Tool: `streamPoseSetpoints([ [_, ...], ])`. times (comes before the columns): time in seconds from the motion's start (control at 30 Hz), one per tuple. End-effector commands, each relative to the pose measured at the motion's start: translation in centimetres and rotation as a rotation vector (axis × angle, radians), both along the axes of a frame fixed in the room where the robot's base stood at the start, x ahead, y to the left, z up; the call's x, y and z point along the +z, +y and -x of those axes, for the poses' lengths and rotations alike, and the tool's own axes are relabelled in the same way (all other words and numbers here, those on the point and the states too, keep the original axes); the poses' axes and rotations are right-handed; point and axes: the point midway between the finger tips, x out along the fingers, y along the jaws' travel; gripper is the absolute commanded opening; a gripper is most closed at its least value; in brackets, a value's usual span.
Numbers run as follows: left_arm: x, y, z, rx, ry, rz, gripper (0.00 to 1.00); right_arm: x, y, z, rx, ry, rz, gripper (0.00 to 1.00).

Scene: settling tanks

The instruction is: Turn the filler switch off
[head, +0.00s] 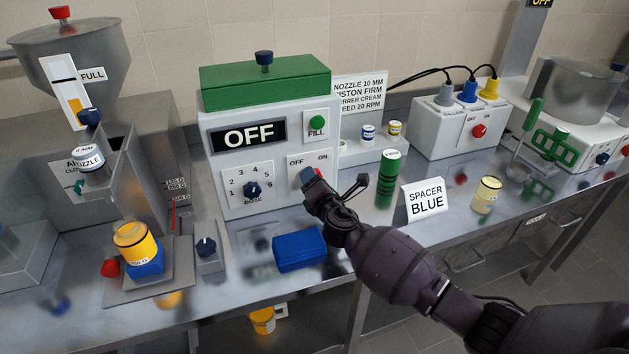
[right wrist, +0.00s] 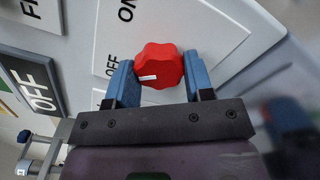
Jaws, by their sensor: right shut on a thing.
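The filler switch is a red knob (head: 307,173) on the front of the white filler box (head: 262,165), below the printed words OFF and ON. In the right wrist view the red knob (right wrist: 160,66) sits between the blue fingertips of my right gripper (right wrist: 160,82), which is shut on it. Its white mark lies on the side toward the word OFF. In the head view my right gripper (head: 314,184) covers part of the knob. The display (head: 248,136) on the box reads OFF. My left gripper is not in view.
A dose dial (head: 251,189) and a green FILL button (head: 317,123) are on the same box. A blue block (head: 299,248) lies in front of it. A green cylinder (head: 387,179) and a SPACER BLUE sign (head: 425,200) stand to the right. A yellow jar (head: 137,240) stands left.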

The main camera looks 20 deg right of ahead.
Motion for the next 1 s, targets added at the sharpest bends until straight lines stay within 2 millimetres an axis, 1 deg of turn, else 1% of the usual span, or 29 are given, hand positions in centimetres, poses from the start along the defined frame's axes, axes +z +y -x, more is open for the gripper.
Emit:
streamPoseSetpoints([
  [0.03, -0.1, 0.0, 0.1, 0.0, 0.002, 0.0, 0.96, -0.1, 0.0, 0.0, -0.001, 0.001, 0.003, 0.24],
  [0.07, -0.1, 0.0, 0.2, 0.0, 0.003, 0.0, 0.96, -0.1, 0.0, 0.0, -0.001, 0.001, 0.003, 0.49],
  [0.2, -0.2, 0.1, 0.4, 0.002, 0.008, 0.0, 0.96, -0.1, 0.0, 0.0, -0.001, 0.001, 0.002, 0.71],
  [0.23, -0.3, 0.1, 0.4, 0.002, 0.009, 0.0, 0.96, -0.1, 0.0, 0.0, -0.001, 0.001, 0.002, 0.73],
  [0.5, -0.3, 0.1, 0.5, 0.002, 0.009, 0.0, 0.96, 0.0, 0.0, 0.1, 0.0, 0.0, 0.0, 0.73],
  [0.63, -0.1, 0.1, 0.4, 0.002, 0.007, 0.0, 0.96, -0.1, -0.1, 0.9, -0.001, 0.001, 0.0, 0.73],
  [0.77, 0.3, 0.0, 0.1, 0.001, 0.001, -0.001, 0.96, 0.0, -0.1, 2.7, -0.001, 0.001, -0.001, 0.73],
  [1.0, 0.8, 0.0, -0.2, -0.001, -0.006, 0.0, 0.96, -0.1, -0.3, 7.0, -0.001, 0.002, 0.0, 0.73],
])
